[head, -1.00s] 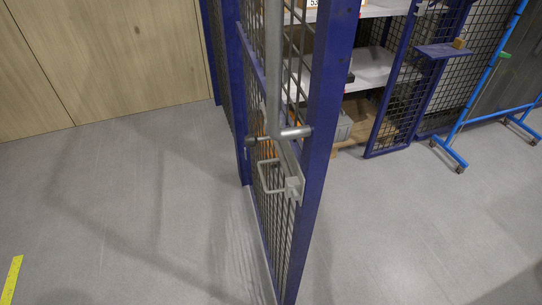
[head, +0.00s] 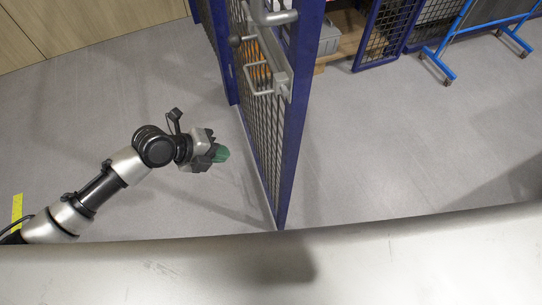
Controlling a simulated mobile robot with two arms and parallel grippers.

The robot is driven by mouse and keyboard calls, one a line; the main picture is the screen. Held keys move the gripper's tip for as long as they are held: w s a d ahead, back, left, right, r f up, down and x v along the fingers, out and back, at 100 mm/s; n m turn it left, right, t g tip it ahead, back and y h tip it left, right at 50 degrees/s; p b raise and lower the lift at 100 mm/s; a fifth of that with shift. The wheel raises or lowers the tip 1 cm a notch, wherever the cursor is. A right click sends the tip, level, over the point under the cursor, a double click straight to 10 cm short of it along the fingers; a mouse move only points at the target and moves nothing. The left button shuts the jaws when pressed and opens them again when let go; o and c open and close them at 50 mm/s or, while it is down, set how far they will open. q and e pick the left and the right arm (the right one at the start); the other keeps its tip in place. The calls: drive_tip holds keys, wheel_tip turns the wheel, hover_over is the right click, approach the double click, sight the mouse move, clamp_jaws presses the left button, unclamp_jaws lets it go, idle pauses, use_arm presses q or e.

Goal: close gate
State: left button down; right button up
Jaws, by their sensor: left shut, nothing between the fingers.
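The gate (head: 297,125) is a blue-framed panel with dark wire mesh, seen nearly edge-on in the head view and standing open into the room. A grey metal latch bar with a loop handle (head: 259,77) sits on its left face. My left gripper (head: 220,154) is shut and empty, with greenish fingertips. It is left of the gate's mesh, lower in the picture than the handle and apart from the gate. My right gripper is not in view.
Behind the gate are a mesh enclosure (head: 384,35) and a grey box (head: 329,38) on a shelf. A blue wheeled frame (head: 437,62) stands at the upper right. Grey floor (head: 400,145) is clear on both sides. A yellow floor strip (head: 16,208) lies at left.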

use_arm(q)
drive_tip(key=s+r+m, duration=0.1)
drive_tip(key=g+p, duration=0.1)
approach(278, 158)
wheel_tip(278, 158, down, 3)
drive_tip(key=d, duration=0.1)
drive_tip(key=d+p, duration=0.1)
drive_tip(key=d, duration=0.1)
drive_tip(key=shift+w+d+f+m, duration=0.2)
drive_tip(key=shift+d+f+m, duration=0.1)
drive_tip(key=shift+f+m, duration=0.1)
drive_tip(key=shift+w+d+p, duration=0.1)
drive_tip(key=shift+d+p, duration=0.25)
drive_tip(key=shift+d, duration=0.15)
drive_tip(key=shift+d, duration=0.1)
